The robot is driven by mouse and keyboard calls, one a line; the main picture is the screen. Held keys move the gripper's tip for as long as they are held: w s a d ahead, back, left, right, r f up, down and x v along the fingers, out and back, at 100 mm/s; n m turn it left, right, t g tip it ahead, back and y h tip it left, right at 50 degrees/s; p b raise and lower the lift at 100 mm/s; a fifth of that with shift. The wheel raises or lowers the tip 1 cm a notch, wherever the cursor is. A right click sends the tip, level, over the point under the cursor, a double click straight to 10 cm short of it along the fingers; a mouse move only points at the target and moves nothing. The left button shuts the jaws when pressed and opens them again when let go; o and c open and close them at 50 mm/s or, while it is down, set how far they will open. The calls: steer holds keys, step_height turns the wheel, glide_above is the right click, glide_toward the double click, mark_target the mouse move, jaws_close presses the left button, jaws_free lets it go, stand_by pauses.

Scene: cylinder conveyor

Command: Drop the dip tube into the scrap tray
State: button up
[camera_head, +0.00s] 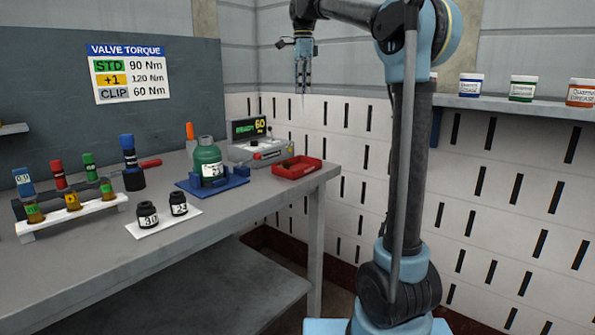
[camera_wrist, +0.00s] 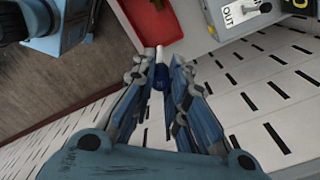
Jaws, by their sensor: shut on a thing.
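The scrap tray, a shallow red tray (camera_head: 312,168), sits at the far right end of the grey bench. My gripper (camera_head: 303,82) hangs pointing down, well above the bench height and over the tray's side of the picture. In the wrist view my gripper (camera_wrist: 162,78) is shut on the dip tube, a thin pale tube (camera_wrist: 159,54) with a dark blue part between the fingers. The tube's pale end overlaps the tray's edge in that view; its height above the tray is unclear.
A grey tester (camera_head: 260,150) with a lit display stands just left of the tray. A green bottle (camera_head: 207,161) stands in a blue base. Two black jars (camera_head: 148,215) stand on a white mat. The slotted wall (camera_head: 360,150) lies behind the bench end.

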step_height(320, 180, down, 18)
steer(key=s+n, duration=0.2)
steer(key=shift+s+r, duration=0.15)
steer(key=shift+s, duration=0.25)
steer(key=o, duration=0.9)
steer(key=shift+c, duration=0.2)
step_height(320, 180, up, 12)
steer(key=shift+w, duration=0.15)
steer(key=shift+d, duration=0.15)
